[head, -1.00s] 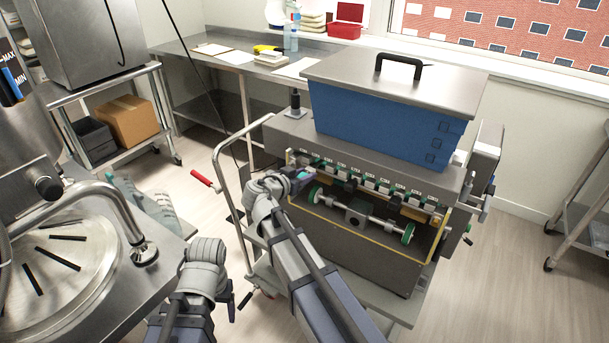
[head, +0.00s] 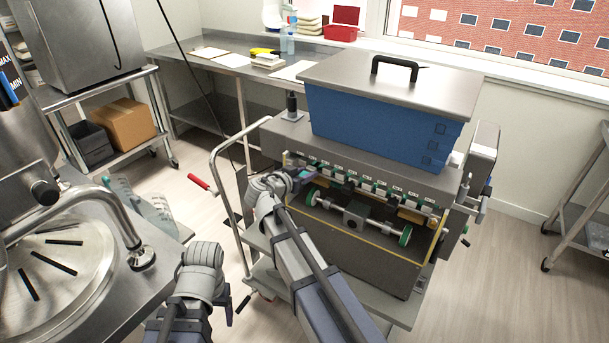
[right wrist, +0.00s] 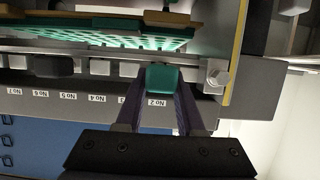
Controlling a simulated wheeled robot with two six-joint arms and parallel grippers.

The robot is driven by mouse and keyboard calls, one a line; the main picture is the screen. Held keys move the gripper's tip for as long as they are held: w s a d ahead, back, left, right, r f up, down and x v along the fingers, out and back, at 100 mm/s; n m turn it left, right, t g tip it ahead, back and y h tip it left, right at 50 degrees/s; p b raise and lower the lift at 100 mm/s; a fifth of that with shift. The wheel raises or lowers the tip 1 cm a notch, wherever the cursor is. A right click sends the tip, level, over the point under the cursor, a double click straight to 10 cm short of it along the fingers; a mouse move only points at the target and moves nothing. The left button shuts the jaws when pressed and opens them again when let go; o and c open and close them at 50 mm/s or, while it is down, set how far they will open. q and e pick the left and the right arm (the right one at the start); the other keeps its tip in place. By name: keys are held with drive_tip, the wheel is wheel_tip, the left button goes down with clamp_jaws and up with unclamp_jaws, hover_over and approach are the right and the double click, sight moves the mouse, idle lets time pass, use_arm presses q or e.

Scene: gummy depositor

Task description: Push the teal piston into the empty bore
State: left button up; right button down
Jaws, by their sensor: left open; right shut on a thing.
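The teal piston (right wrist: 162,78) is between the purple fingers of my right gripper (right wrist: 160,88), which are shut on it. In the right wrist view it is at the machine's front row, beside the upside-down label No 2. In the head view my right gripper (head: 302,178) is at the left end of the depositor's (head: 365,245) piston row. The empty bore is hidden behind the piston and fingers, and I cannot tell whether the piston's tip is inside it. My left gripper (head: 236,306) is low beside the cart, mostly hidden by my own arm, open and empty.
A blue hopper (head: 380,125) with a steel lid tops the depositor. A shaft with green-edged wheels (head: 405,235) runs below the row. A steel kettle (head: 90,265) fills the lower left. Open floor lies at right.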

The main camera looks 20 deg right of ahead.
drive_tip(key=shift+w+d, duration=0.55)
drive_tip(key=shift+d, duration=0.1)
drive_tip(key=c, duration=0.5)
unclamp_jaws()
drive_tip(key=shift+o, duration=0.3)
drive_tip(key=shift+s+a+r, duration=0.15)
drive_tip(key=shift+s+a, duration=0.1)
drive_tip(key=shift+a, duration=0.05)
drive_tip(key=p+v, duration=0.2)
drive_tip(key=v, duration=0.5)
drive_tip(key=shift+p, duration=0.35)
drive_tip(key=shift+c, duration=0.4)
